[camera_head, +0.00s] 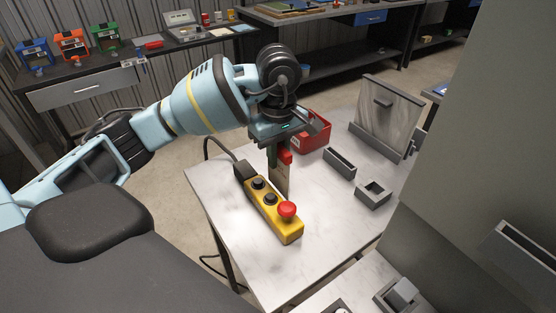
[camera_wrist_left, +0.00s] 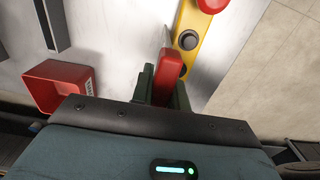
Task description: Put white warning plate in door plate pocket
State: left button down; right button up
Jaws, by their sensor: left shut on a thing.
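My left gripper (camera_head: 279,155) is above the table, pointing down. It is shut on a thin plate (camera_head: 282,181) with a red upper part, which hangs upright behind the yellow control box. In the left wrist view the red part (camera_wrist_left: 168,72) sits between the dark green fingers of the gripper (camera_wrist_left: 163,88). The plate is nearly edge-on there, so its face and any marking cannot be read. A grey pocket (camera_head: 522,258) is on the large grey door panel (camera_head: 468,140) at the right, well apart from the plate. My right gripper is not in view.
A yellow control box (camera_head: 266,212) with a red knob lies close by on the white table (camera_head: 325,232). A red bin (camera_head: 316,133), grey slotted holders (camera_head: 340,163) and a standing grey panel (camera_head: 387,112) are behind.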

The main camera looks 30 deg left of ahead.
pick_arm(q)
jog(key=shift+f, duration=0.95)
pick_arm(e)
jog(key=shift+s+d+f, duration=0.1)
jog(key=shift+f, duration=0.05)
pick_arm(q)
jog(key=shift+f, duration=0.15)
jog(key=c, duration=1.4)
grip_release()
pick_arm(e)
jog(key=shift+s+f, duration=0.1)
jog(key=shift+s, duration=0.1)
pick_arm(q)
jog(key=shift+o, duration=0.2)
